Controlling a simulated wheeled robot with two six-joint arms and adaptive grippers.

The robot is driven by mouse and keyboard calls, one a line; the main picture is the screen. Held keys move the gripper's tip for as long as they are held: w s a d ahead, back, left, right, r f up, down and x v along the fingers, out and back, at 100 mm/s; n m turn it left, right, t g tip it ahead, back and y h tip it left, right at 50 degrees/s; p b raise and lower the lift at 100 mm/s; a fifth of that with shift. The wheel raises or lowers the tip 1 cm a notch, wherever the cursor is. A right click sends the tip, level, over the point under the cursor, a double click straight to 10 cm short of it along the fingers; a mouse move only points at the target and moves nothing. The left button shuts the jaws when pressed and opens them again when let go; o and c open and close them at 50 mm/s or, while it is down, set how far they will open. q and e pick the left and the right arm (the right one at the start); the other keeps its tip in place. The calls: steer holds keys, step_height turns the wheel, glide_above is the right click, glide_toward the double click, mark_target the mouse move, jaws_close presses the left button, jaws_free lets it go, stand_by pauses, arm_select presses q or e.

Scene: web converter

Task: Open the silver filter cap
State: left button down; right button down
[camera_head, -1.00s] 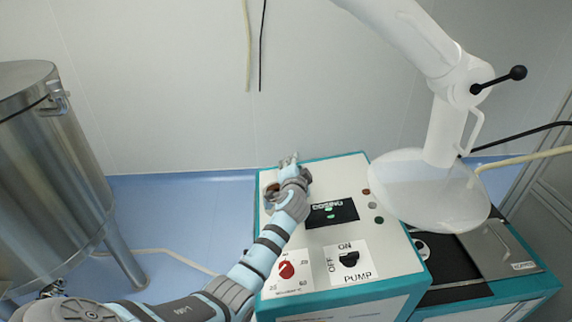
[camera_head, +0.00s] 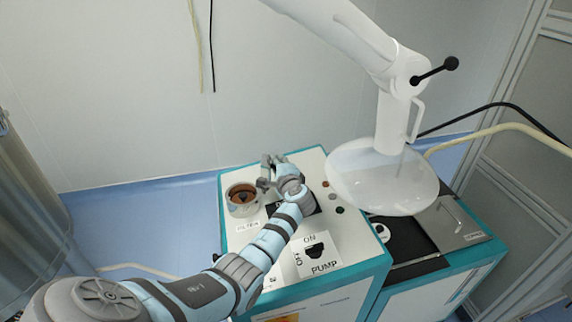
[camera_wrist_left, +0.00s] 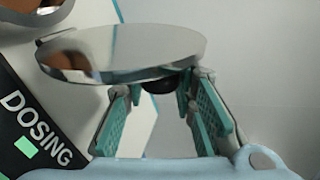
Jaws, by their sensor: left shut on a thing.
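The silver filter cap (camera_wrist_left: 120,50) is a shiny round disc with a dark knob (camera_wrist_left: 159,84) under it in the left wrist view. My left gripper (camera_wrist_left: 162,98) is shut on this knob, and the cap is held away from the filter. In the head view, my left gripper (camera_head: 268,172) is above the machine top, just right of the filter opening (camera_head: 242,198). The opening is a pale round rim with a brown inside, and it is uncovered. I cannot make out the cap clearly in the head view. My right gripper is not in view.
The machine (camera_head: 345,255) has a pump switch (camera_head: 314,251) and small round buttons on top. A white extraction hood (camera_head: 383,182) hangs to the right of my gripper. A steel tank (camera_head: 25,215) stands at the left.

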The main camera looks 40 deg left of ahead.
arm_select(q)
steer(key=shift+w, duration=0.1)
stand_by(0.4)
steer(key=c, duration=1.3)
jaws_free()
steer(key=shift+d, duration=0.25)
steer(key=v, duration=1.1)
steer(key=shift+s+d, duration=0.25)
steer(key=shift+s, duration=0.05)
steer(key=shift+a, duration=0.1)
